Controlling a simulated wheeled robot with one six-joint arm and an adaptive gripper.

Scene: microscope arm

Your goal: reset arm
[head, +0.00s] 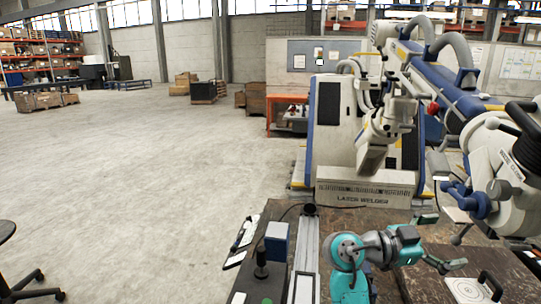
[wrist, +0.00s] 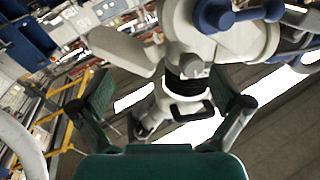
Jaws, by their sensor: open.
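A large white and blue jointed arm (head: 450,88) reaches in from the upper right, with thick grey hoses. Its white end head (head: 505,165), with a blue knob (head: 476,201) on its left side, hangs over the right of the workbench. My gripper (head: 444,240) is open and empty, left of and below that head. In the wrist view my gripper (wrist: 160,76) has its fingers spread. Between and beyond them are the white head (wrist: 188,52), a dark ribbed ring and a black handle (wrist: 192,112). I see no contact; the exact gap cannot be told.
The bench (head: 395,213) carries a blue box (head: 277,241), a metal rail (head: 305,250) and a white plate (head: 467,290) with a circle on it. A machine marked LASER WELDER (head: 345,195) stands behind. The concrete floor (head: 160,170) is open at left.

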